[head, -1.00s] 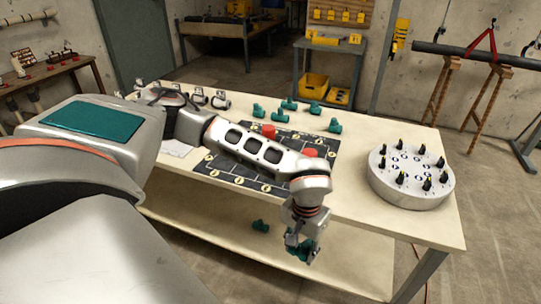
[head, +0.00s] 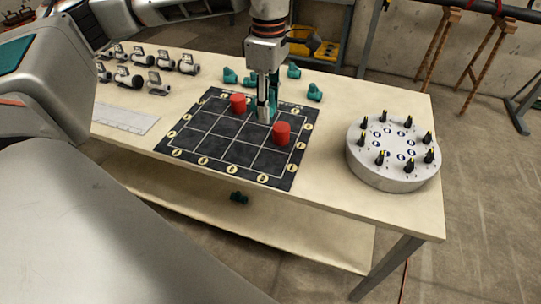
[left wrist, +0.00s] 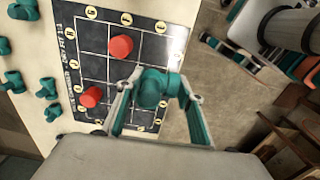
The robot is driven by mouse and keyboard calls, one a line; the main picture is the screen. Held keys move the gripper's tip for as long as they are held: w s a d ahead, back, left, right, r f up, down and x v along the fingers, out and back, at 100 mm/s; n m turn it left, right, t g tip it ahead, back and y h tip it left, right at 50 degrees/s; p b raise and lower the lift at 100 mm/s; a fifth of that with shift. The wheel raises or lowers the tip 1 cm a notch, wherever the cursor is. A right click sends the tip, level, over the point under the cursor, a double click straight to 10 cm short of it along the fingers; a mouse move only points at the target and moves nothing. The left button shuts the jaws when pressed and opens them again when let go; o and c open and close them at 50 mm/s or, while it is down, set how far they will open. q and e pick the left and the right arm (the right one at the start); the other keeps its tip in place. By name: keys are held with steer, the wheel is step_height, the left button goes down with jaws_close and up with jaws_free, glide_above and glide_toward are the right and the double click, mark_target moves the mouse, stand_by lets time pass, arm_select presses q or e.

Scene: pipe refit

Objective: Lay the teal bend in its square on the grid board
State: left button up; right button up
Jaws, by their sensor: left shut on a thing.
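My left gripper (head: 266,112) points down over the grid board (head: 215,163), between the two red cylinders. It is shut on the teal bend, which shows between the fingers in the left wrist view (left wrist: 153,88). In the head view the fingers largely hide the bend, and I cannot tell whether it touches the board. One red cylinder (head: 238,103) stands left of the gripper, in the far part of the grid; the other red cylinder (head: 282,132) stands close on its right. The grid's near squares are empty. My right gripper is not in view.
Several teal fittings (head: 314,93) lie behind the board. Grey valves (head: 128,78) and a pale sheet (head: 125,119) are at the left. A round grey stand (head: 391,168) with black pegs is at the right.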

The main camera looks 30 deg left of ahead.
arm_select(q)
steer(key=b, duration=0.1)
glide_above(269, 165)
step_height(269, 165, down, 12)
steer(key=shift+f, duration=0.1)
steer(key=shift+f+b, duration=0.3)
steer(key=shift+f, duration=2.45)
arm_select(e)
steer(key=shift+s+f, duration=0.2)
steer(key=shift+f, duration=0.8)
arm_select(q)
steer(key=shift+f, duration=0.1)
steer(key=o, duration=1.1)
step_height(269, 165, up, 12)
steer(key=shift+r+p, duration=0.15)
steer(key=shift+p, duration=0.4)
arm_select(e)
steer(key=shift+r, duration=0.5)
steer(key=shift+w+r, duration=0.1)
